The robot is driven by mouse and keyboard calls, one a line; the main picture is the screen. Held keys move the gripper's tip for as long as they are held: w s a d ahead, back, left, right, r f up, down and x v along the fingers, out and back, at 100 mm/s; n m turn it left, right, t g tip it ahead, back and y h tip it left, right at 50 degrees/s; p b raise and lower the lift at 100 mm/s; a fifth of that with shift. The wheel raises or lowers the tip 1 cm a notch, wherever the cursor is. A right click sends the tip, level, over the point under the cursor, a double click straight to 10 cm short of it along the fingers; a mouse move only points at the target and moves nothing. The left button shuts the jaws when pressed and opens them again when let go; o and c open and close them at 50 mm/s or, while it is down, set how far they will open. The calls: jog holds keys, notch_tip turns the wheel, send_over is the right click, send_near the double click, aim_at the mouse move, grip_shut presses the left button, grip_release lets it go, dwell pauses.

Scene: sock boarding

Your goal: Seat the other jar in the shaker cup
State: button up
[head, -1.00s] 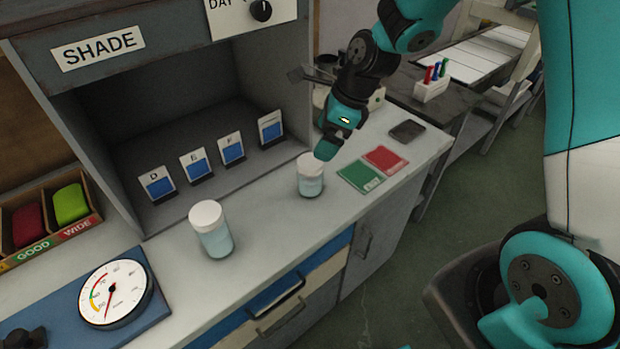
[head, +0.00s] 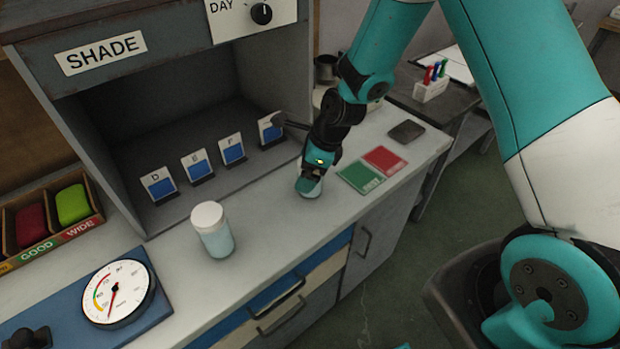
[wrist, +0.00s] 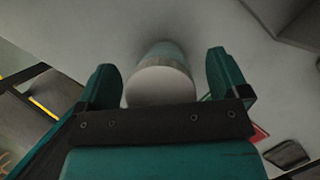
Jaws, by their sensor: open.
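A white-lidded jar with pale blue-green contents (head: 310,191) stands on the counter, mostly hidden by my gripper (head: 311,177) in the head view. In the wrist view my gripper (wrist: 160,62) is open, with a finger on each side of this jar's white lid (wrist: 160,87). Gaps show between the fingers and the lid. A second similar jar (head: 212,231) stands upright on the counter, left of my gripper. A dark metallic cup (head: 326,69) stands at the back behind my arm, partly hidden; I cannot tell if it is the shaker cup.
A green and red card (head: 372,170) and a dark flat object (head: 406,131) lie right of my gripper. The shade booth (head: 150,120) with several blue tabs is behind on the left. A dial gauge (head: 118,292) is at front left. Counter between the jars is clear.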

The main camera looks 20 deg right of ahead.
jog(key=c, duration=1.1)
